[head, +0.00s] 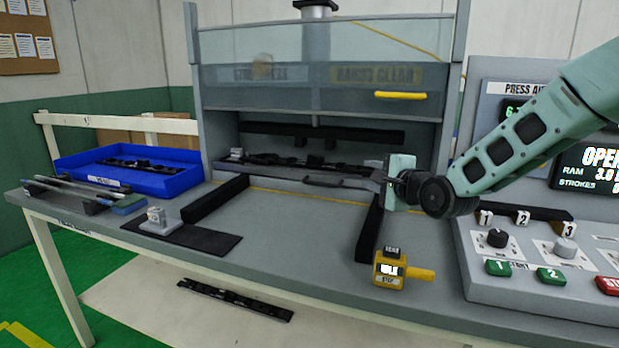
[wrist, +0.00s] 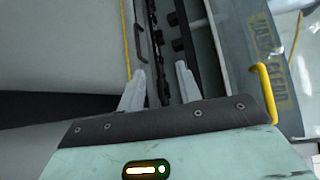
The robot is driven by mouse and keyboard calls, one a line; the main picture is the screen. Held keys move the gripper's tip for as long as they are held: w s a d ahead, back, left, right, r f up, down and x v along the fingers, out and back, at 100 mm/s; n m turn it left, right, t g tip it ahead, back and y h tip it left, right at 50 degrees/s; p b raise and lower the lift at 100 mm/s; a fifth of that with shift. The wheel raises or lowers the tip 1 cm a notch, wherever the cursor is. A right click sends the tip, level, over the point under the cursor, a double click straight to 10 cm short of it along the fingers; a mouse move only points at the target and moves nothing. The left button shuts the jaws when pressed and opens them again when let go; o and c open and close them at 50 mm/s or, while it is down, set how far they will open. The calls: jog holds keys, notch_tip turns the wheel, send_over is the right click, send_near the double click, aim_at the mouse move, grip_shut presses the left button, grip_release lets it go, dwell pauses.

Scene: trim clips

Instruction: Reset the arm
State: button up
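My arm reaches in from the right in the head view, with my gripper (head: 374,178) at the right side of the press opening, pointing left. In the wrist view, the two grey fingers of my gripper (wrist: 160,76) stand apart. No object is clearly held between them. A long black clip strip (head: 290,160) lies inside the press; a dark strip (wrist: 154,45) shows beyond the fingers in the wrist view. My gripper hides part of the press's right side in the head view.
The press guard (head: 320,75) is raised, with a yellow handle (head: 400,95). A blue tray (head: 75,171) holds black strips at the left. A yellow stop box (head: 389,270) stands at the front edge; a control panel (head: 540,262) is at right. Another strip (head: 235,300) lies below the table.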

jog(key=s+a+f+n+g+h+b, duration=0.1)
jog(key=s+a+f+n+g+b, duration=0.25)
jog(key=s+f+n, duration=0.45)
jog(key=s+a+f+n+g+h+b, duration=0.15)
jog(key=s+a+f+n+g, duration=0.3)
jog(key=s, duration=0.75)
jog(key=s+d+f+n+g+h+b, duration=0.1)
jog(key=s+d+f+n+g+b, duration=0.15)
jog(key=s, duration=0.55)
jog(key=s+d+f+n+g+h+b, duration=0.1)
jog(key=s+d+f+n+g, duration=0.2)
jog(key=s, duration=0.6)
jog(key=s+d+f+n+g+h+b, duration=0.15)
jog(key=s+n, duration=0.25)
jog(key=s, duration=0.4)
notch_tip(320, 180, up, 15)
jog(key=p, duration=1.5)
jog(key=shift+w+d+r+p, duration=0.15)
jog(key=shift+w+d+p, duration=0.1)
jog(key=shift+p, duration=0.15)
